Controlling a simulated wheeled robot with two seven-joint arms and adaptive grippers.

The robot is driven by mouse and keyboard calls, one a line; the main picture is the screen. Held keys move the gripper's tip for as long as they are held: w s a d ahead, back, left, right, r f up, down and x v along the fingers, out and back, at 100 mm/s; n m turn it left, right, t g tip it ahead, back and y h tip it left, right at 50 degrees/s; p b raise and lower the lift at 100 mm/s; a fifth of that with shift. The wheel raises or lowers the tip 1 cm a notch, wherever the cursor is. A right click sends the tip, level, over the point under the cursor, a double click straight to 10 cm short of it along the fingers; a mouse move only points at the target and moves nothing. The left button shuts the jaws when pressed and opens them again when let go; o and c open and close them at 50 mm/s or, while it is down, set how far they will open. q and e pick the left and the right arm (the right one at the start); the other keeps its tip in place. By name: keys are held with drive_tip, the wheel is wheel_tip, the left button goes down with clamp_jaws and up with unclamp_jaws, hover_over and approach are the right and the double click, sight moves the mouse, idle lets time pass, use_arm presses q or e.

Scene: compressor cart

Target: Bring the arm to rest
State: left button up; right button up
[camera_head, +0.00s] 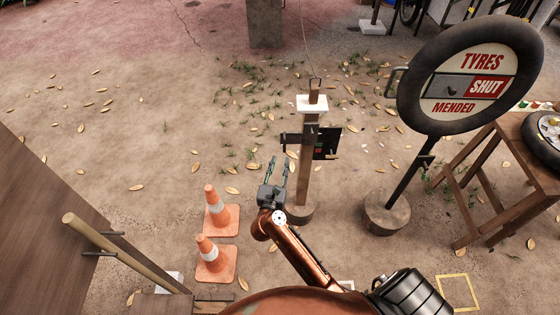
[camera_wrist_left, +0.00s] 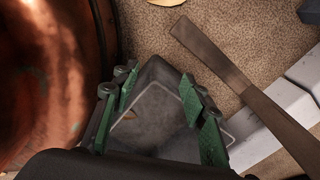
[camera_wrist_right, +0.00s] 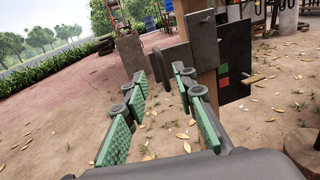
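My right gripper (camera_head: 278,166) is at the end of a copper-coloured arm, left of a wooden post (camera_head: 304,180). Its two fingers point away from me, apart, with nothing between them. In the right wrist view the right gripper (camera_wrist_right: 158,75) shows green pads and an empty gap, with the post and a dark panel (camera_wrist_right: 220,55) beyond. My left gripper (camera_wrist_left: 157,76) shows only in the left wrist view. Its fingers are apart above a dark grey block-like thing (camera_wrist_left: 155,125); I see no grip on it. The left arm is not visible in the head view.
Two orange cones (camera_head: 217,215) stand left of my right arm. A round tyre sign (camera_head: 470,75) reading "SHUT" stands to the right, near a wooden table (camera_head: 505,180). A wooden-handled tool (camera_head: 110,245) leans at lower left. Leaf-strewn ground beyond the post is open.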

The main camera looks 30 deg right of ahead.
drive_tip(key=shift+f, duration=0.15)
